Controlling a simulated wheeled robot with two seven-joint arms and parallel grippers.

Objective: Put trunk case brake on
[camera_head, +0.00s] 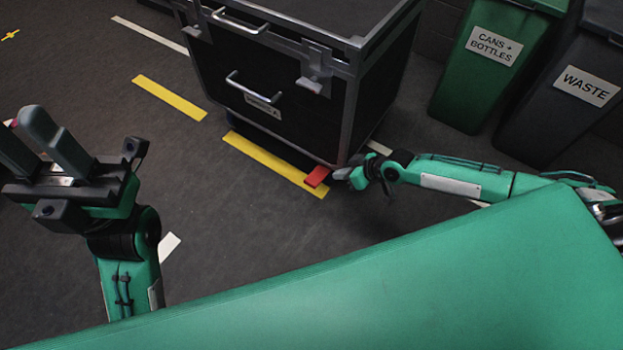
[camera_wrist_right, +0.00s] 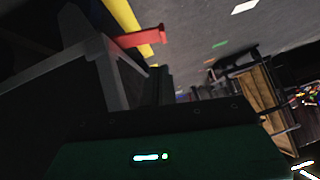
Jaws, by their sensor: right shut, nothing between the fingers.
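The black trunk case (camera_head: 278,75) with metal edges and handles stands on the floor at the top centre of the head view. Its red brake pedal (camera_head: 317,177) sticks out low at the near corner, over a yellow floor stripe. The pedal also shows in the right wrist view (camera_wrist_right: 138,38). My right gripper (camera_head: 342,175) is shut and empty, low beside the case corner, just right of the pedal. Whether it touches the pedal I cannot tell. My left gripper (camera_head: 32,140) is raised at the left, its fingers apart and empty, far from the case.
A green cans and bottles bin (camera_head: 490,75) and a dark waste bin (camera_head: 565,110) stand right of the case. Yellow floor stripes (camera_head: 168,98) and white marks lie on the dark floor. The floor left of the case is clear.

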